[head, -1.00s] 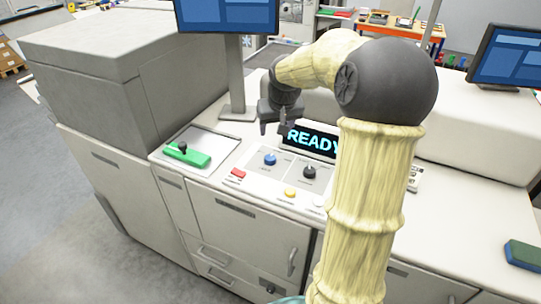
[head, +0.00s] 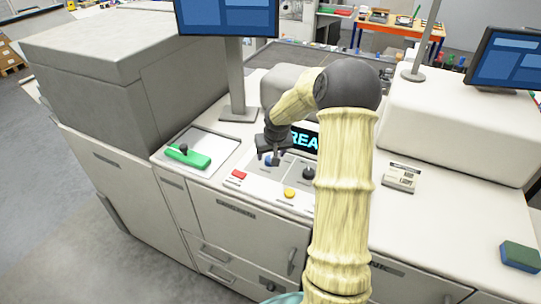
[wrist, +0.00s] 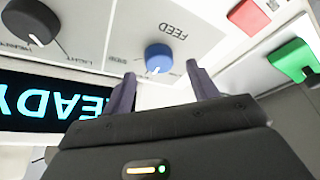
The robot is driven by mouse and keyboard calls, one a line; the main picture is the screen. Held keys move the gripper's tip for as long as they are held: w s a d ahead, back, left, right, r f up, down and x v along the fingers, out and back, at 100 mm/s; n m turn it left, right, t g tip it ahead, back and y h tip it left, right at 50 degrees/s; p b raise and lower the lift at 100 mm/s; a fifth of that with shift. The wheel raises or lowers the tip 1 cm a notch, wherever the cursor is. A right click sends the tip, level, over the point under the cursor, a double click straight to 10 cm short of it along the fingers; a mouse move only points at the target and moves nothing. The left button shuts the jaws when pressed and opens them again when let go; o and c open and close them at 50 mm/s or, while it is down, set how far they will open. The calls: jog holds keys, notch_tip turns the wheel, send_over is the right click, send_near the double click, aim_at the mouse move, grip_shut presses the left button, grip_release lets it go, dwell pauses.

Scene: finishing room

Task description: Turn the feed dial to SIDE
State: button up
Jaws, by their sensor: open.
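The feed dial is a round blue knob (wrist: 158,57) on the white panel, under the upside-down word FEED in the wrist view. A pale pointer mark shows on its lower side in that view. A small label, apparently SIDE, stands to its left; any other position label is hidden. My gripper (wrist: 160,74) is open, its two fingers on either side of the dial's near edge; I cannot tell whether they touch it. In the head view my gripper (head: 271,160) is over the dial and largely hides it.
A black knob (wrist: 30,22) with LIGHT and HEAVY labels sits beside the dial. A lit READY display (wrist: 50,102) is close to my gripper. A red button (head: 239,175), a yellow button (head: 289,193) and a green handle (head: 188,156) are also on the console.

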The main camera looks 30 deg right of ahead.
aim_at(270, 157)
jog(key=shift+x, duration=1.45)
jog(key=c, duration=1)
